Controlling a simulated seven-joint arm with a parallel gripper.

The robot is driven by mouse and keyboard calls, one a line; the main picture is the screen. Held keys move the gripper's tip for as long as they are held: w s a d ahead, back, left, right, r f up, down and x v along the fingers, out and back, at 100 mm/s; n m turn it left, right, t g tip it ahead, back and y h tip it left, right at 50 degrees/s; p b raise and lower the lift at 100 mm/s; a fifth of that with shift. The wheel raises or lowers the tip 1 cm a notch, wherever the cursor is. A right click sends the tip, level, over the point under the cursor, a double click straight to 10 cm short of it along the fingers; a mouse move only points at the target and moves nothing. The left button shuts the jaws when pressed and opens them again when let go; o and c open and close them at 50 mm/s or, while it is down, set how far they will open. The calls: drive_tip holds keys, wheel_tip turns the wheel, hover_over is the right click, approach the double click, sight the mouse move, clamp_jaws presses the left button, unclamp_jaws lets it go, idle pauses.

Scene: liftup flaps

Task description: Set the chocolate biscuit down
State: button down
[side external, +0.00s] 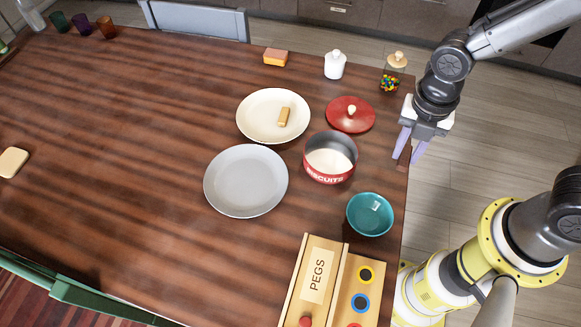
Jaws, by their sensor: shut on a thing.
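My gripper (408,157) is at the table's right edge, right of the biscuit tin and below the candy jar in the picture. Its pale purple fingers are shut on a small dark brown piece, the chocolate biscuit (404,153), which is largely hidden between them. Whether it touches the table is hard to tell. A cream plate (253,117) holds one tan biscuit (284,117). A grey plate (245,181) is empty. The red tin (328,174) marked BISCUITS is open, with a pale inside floor. Its red lid (341,118) lies behind it.
A teal bowl (369,215) stands in front of the tin. A wooden PEGS box (317,277) is at the front. A candy jar (391,81), white jar (335,66) and sponge (275,57) stand at the back. The table's left half is mostly clear.

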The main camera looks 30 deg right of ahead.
drive_tip(key=w+a+r, duration=0.2)
drive_tip(key=w+a, duration=0.4)
drive_tip(key=a, duration=0.1)
drive_tip(key=n, duration=0.1)
hover_over(259, 184)
drive_tip(key=f, duration=1)
drive_tip(key=shift+s+d+f, duration=0.3)
drive_tip(key=shift+s+d, duration=0.05)
drive_tip(key=shift+w+a+f, duration=0.3)
drive_tip(key=shift+w+f, duration=0.05)
drive_tip(key=shift+f, duration=1.85)
drive_tip(key=c, duration=0.7)
unclamp_jaws()
drive_tip(key=shift+f, duration=0.15)
